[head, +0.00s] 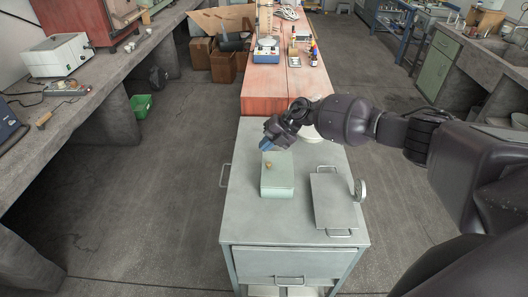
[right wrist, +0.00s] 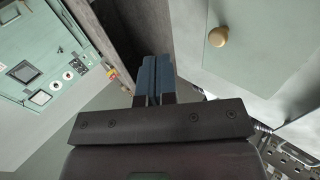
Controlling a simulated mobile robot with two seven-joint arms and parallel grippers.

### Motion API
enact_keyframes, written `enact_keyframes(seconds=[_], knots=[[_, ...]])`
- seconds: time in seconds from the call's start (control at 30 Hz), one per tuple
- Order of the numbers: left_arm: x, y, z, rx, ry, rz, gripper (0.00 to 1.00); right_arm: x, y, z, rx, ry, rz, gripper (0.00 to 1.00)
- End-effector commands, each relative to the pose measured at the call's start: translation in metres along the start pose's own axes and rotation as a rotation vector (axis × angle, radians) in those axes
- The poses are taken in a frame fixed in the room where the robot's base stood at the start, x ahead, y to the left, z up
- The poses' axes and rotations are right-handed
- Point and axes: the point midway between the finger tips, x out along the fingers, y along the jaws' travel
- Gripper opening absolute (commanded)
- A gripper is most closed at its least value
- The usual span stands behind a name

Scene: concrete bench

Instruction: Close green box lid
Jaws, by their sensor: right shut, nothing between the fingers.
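The pale green box (head: 278,184) stands on the grey cabinet top, left of its middle. Its lid (head: 282,168) carries a small brass knob (head: 268,164). The lid looks down on the box, but I cannot tell whether a gap is left. My right gripper (head: 267,145) is shut and empty, just beyond the box's far edge. In the right wrist view its blue fingers (right wrist: 153,75) are together, beside a pale green surface with the knob (right wrist: 218,37) at upper right. My left gripper is not in view.
A grey tray (head: 333,201) with handles lies right of the box, with a round metal part (head: 360,190) at its right edge. A pale round dish (head: 310,133) is partly behind my right arm. The cabinet top (head: 248,213) is clear at the front left.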

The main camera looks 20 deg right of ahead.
Motion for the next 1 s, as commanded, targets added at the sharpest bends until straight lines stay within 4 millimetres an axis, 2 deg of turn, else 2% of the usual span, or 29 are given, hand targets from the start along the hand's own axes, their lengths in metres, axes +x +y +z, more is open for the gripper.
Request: enact_keyframes(seconds=[0.1, 0.4, 0.77, 0.87, 0.97, 1.0], knots=[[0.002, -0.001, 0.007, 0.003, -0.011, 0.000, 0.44, -0.017, 0.017, 0.001, -0.004, -0.001, 0.000, 0.00], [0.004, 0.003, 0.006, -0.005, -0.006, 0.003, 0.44, -0.049, 0.051, 0.001, -0.002, 0.000, 0.000, 0.00], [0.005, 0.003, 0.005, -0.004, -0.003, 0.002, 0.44, -0.058, 0.060, 0.001, -0.007, 0.001, -0.001, 0.00], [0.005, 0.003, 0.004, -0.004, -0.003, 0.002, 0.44, -0.058, 0.065, 0.007, -0.044, -0.034, 0.027, 0.00], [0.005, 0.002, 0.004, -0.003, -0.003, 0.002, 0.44, -0.058, 0.083, 0.012, -0.071, -0.090, 0.117, 0.00], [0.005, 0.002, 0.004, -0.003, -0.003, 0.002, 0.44, -0.059, 0.096, 0.013, -0.082, -0.114, 0.169, 0.00]])
